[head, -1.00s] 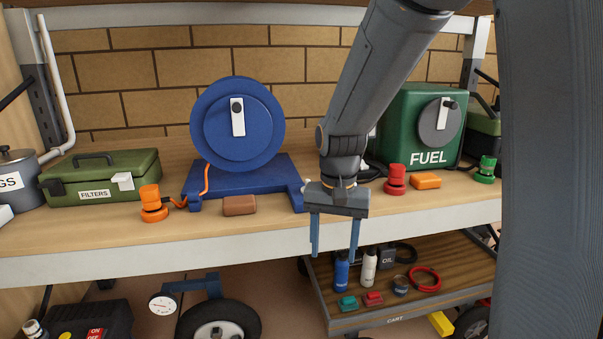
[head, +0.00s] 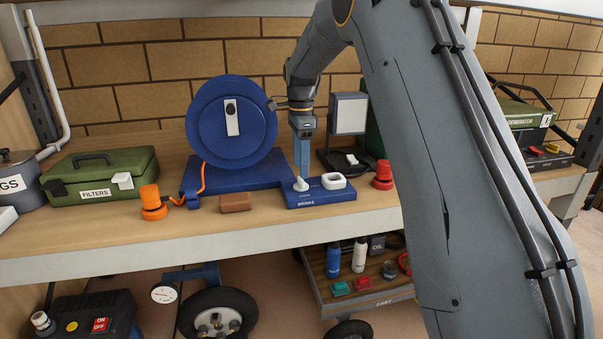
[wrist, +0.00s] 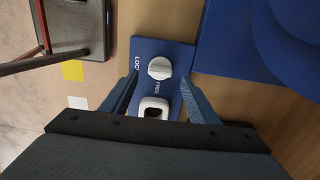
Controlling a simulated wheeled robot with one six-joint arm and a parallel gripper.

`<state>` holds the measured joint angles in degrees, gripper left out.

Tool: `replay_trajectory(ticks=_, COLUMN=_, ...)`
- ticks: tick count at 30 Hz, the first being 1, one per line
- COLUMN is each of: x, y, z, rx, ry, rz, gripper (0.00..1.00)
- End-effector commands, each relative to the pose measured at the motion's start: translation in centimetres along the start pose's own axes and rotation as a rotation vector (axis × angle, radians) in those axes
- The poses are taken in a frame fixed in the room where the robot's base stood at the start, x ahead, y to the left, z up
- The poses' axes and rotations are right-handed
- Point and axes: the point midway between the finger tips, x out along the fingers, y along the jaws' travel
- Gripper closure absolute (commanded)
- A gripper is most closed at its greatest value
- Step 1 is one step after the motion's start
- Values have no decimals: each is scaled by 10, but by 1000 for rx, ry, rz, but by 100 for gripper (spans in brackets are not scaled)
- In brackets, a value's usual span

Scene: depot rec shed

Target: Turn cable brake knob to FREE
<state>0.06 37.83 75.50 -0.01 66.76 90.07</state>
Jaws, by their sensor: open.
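The cable brake is a low blue box (head: 322,197) on the bench, marked BRAKE on its front. It carries a white knob (head: 300,185) on its left and a white rounded ring (head: 334,181) on its right. In the wrist view the knob (wrist: 159,68) has a raised ridge, with LOCK lettered beside it and FREE between it and the ring (wrist: 153,107). Which mark the knob points at I cannot tell. My gripper (head: 303,170) points down over the box, fingers lined up in the head view. In the wrist view its open fingers (wrist: 160,80) stand either side, with nothing held.
The blue cable reel (head: 215,140) stands close left of the box, with an orange plug (head: 152,203) and a brown block (head: 235,202) before it. A dark stand with a pale panel (head: 349,114) is behind, and a red knob (head: 383,175) to the right.

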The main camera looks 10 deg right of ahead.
Motion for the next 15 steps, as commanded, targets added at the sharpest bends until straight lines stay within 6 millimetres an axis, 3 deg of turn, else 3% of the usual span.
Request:
replay_trajectory(ticks=6, x=30, y=1, z=0, rx=-1, ry=0, rz=1, gripper=45)
replay_trajectory(ticks=15, x=44, y=0, z=0, rx=-2, ry=0, rz=-2, gripper=45)
